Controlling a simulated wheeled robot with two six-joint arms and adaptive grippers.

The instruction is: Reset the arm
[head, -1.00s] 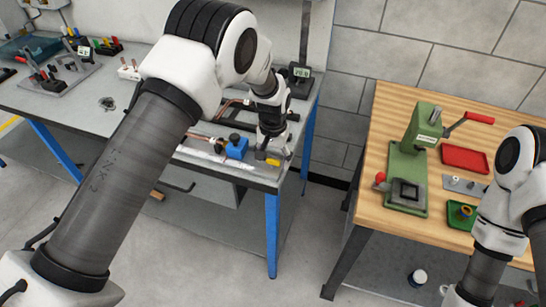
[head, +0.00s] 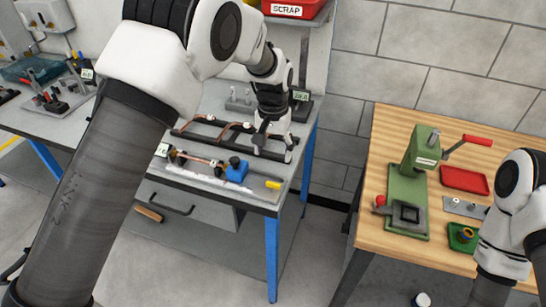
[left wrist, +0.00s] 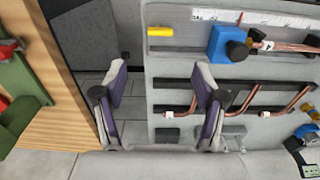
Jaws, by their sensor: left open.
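My left gripper (head: 271,143) hangs over the right end of the grey bench, above the black rack (head: 205,139). In the left wrist view its two fingers (left wrist: 162,88) are spread with nothing between them. A copper tube (head: 200,160) lies along the fixture by the blue block (head: 236,170), near the bench's front edge. Bent copper tubes (left wrist: 288,103) rest on the black rack in the left wrist view. My right arm (head: 507,220) enters at the right; its gripper is out of the picture.
A wooden table (head: 390,150) stands at the right with a green press (head: 410,190) and a red tray (head: 464,180). A red SCRAP bin (head: 292,9) is above the bench. A floor gap separates the two tables.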

